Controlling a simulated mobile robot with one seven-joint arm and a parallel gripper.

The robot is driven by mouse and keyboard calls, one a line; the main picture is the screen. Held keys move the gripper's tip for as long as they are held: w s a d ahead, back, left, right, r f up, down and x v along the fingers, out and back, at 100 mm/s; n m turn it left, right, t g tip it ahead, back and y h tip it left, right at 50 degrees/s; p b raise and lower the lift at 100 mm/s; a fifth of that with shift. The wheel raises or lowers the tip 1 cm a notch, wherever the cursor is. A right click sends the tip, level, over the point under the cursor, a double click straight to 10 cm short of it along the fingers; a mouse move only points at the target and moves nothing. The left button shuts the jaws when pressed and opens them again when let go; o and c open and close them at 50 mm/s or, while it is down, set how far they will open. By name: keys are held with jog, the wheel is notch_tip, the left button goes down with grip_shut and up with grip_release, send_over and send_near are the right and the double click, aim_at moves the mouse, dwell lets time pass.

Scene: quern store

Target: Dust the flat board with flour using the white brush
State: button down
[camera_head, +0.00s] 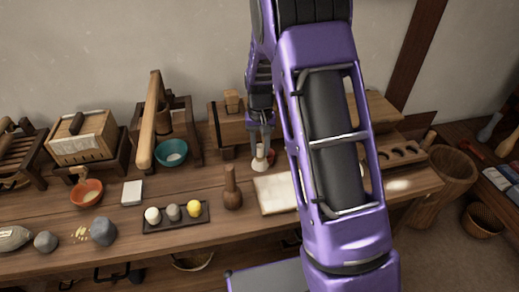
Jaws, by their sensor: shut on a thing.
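The flat board (276,195) is a pale slab lying near the middle of the wooden counter. My purple arm covers its right part. My gripper (262,143) points down behind the board and is shut on the white brush (260,162). The brush hangs with its pale end downward. I cannot tell whether it touches the counter. A teal bowl (171,157) with a white filling that looks like flour stands to the left, below a wooden press.
A dark wooden pestle (232,190) stands just left of the board. A tray (157,226) holds several small balls. A red bowl (87,194), a white block (132,192) and grey stones (103,230) lie farther left. A holed rack (399,153) is at right.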

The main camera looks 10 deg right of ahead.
notch_tip(320, 180, up, 2)
jog(key=shift+p, duration=0.45)
dwell(0.3)
